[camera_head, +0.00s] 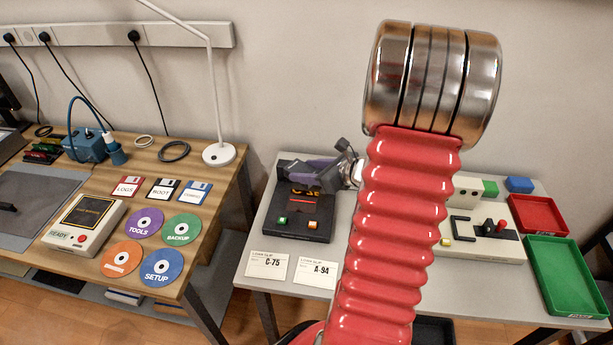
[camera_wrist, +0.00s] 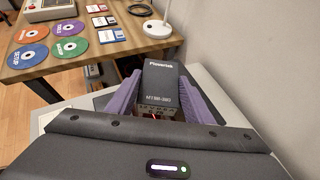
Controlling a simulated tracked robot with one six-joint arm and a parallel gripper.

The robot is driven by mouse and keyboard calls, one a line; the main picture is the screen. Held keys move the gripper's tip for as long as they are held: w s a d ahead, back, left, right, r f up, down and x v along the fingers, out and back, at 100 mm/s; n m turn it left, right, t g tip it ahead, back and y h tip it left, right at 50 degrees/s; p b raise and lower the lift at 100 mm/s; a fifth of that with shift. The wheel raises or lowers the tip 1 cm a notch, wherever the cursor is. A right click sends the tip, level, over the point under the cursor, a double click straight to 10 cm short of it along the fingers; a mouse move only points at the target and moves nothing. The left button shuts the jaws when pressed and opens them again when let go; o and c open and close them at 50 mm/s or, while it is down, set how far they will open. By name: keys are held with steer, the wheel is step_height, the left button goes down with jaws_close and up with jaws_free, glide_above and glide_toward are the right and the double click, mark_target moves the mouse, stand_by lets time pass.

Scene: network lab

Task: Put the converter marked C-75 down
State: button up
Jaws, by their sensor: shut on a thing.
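My gripper (camera_head: 312,176) has purple fingers. In the head view my gripper is over the back of a dark device (camera_head: 287,222) with a green and an orange button, on the grey table. Orange characters on that device are partly covered. The held converter is mostly hidden there, and I cannot tell whether it touches the device. Loan slips marked C-75 (camera_head: 267,265) and A-94 (camera_head: 316,273) lie at the table's front.
My red arm hides the grey table's (camera_head: 255,238) middle. A cream device (camera_head: 488,249) with a red knob, a red tray (camera_head: 538,214) and a green tray (camera_head: 566,277) are at right. A wooden table (camera_head: 205,230) with discs, floppies and a lamp (camera_head: 219,154) is at left.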

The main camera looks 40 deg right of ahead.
steer(key=shift+r, duration=0.35)
